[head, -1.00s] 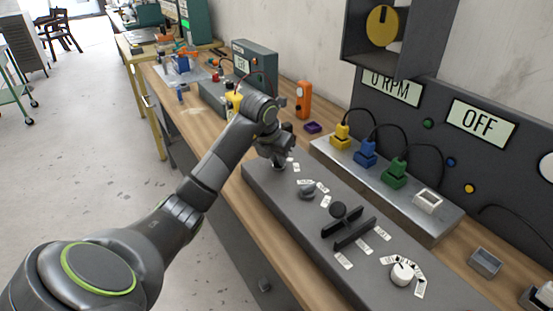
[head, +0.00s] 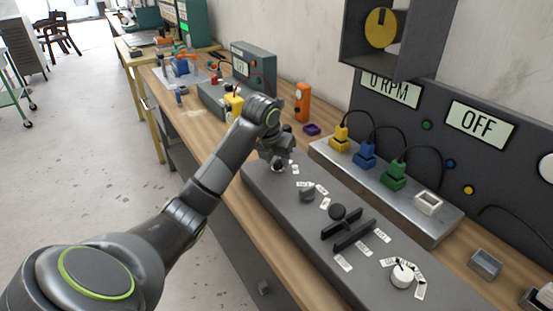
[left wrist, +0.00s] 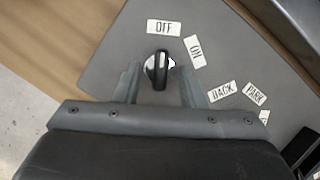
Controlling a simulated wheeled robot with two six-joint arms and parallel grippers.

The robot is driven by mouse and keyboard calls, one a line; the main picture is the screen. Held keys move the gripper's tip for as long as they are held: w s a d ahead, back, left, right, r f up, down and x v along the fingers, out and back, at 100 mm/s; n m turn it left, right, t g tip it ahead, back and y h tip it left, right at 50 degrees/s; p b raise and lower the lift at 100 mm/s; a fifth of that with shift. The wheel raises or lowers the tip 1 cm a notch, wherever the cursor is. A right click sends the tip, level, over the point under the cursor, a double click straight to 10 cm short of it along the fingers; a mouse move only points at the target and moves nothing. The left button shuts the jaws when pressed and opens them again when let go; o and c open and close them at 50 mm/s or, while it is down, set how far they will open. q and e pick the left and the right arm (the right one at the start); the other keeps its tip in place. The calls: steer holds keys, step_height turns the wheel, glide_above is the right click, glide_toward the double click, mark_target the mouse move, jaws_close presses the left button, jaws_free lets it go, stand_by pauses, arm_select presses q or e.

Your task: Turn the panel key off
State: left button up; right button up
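The panel key (left wrist: 159,70) is a black upright bow on a silver round lock in the grey control panel (left wrist: 120,40). In the left wrist view its bow stands nearly vertical, its upper end towards the OFF label (left wrist: 165,27); the ON label (left wrist: 195,51) is to its upper right. My left gripper (left wrist: 160,88) is open, one finger on each side of the key with gaps between. In the head view my left gripper (head: 277,158) is over the far end of the panel, and the key (head: 278,168) shows partly beneath it. My right gripper is not in view.
A round knob (head: 307,193), a black lever (head: 340,213) and a white dial (head: 402,274) stand nearer on the panel. Wall displays read 0 RPM and OFF (head: 481,123). A metal strip with coloured plugs (head: 365,155) lies behind. An orange device (head: 302,102) stands beyond.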

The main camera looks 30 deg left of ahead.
arm_select(q)
steer(key=p+v, duration=1.3)
steer(key=v, duration=0.4)
steer(key=shift+r, duration=0.2)
steer(key=shift+f, duration=0.1)
stand_by(0.5)
